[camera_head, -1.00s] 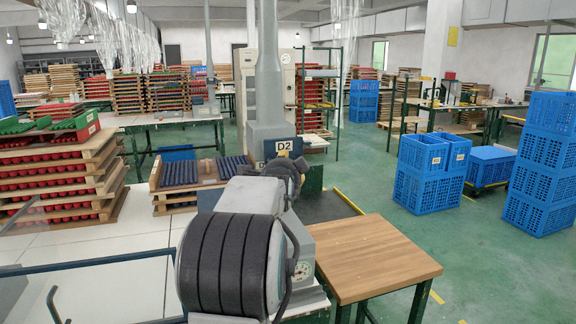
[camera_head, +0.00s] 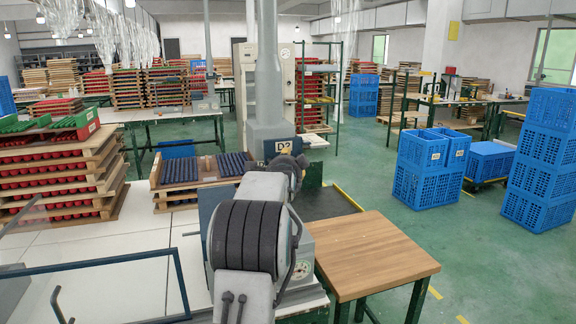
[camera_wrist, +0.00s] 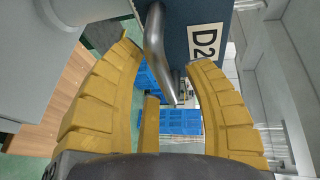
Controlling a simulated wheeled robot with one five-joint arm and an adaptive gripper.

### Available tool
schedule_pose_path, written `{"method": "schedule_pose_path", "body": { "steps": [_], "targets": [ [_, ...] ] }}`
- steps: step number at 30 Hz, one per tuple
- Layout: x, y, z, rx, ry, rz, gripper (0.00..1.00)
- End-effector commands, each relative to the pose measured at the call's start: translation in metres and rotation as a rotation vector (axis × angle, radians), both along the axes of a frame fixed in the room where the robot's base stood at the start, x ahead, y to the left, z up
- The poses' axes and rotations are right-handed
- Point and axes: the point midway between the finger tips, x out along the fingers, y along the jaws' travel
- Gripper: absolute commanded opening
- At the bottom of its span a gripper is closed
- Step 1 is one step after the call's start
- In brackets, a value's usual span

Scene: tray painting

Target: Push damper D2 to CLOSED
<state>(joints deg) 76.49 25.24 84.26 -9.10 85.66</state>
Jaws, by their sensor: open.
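The dark blue box of damper D2 (camera_head: 270,148) sits at the foot of a grey vertical duct (camera_head: 268,75). Its D2 label (camera_head: 284,146) is partly covered by my arm in the head view. In the wrist view the D2 label (camera_wrist: 205,44) is clear on the dark blue plate (camera_wrist: 176,42). A bent grey metal lever (camera_wrist: 157,50) hangs in front of the plate, its lower end between my fingers. My gripper (camera_wrist: 165,50) is open, with its yellow fingers on either side of the lever. I cannot tell whether either touches it. The lever is hidden in the head view.
A wooden-topped table (camera_head: 370,254) stands to the right of my arm. White worktables with stacked wooden trays (camera_head: 60,170) are at the left. A rack of dark blue pieces (camera_head: 205,168) stands beside the duct. Blue crates (camera_head: 425,185) stand on the green floor at right.

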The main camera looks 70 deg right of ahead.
Motion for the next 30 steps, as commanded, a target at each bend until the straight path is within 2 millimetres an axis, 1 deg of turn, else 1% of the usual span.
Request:
{"method": "schedule_pose_path", "body": {
  "steps": [2, 3, 20, 30],
  "targets": [
    [0.0, 0.0001, 0.0, 0.0, 0.0, 0.0, 0.47],
    [0.0, 0.0001, 0.0, 0.0, 0.0, 0.0, 0.5],
    [0.0, 0.0002, 0.0004, -0.001, 0.0, 0.0, 0.0],
    [0.0002, 0.0002, 0.0001, -0.001, 0.001, 0.0, 0.0]
  ]
}}
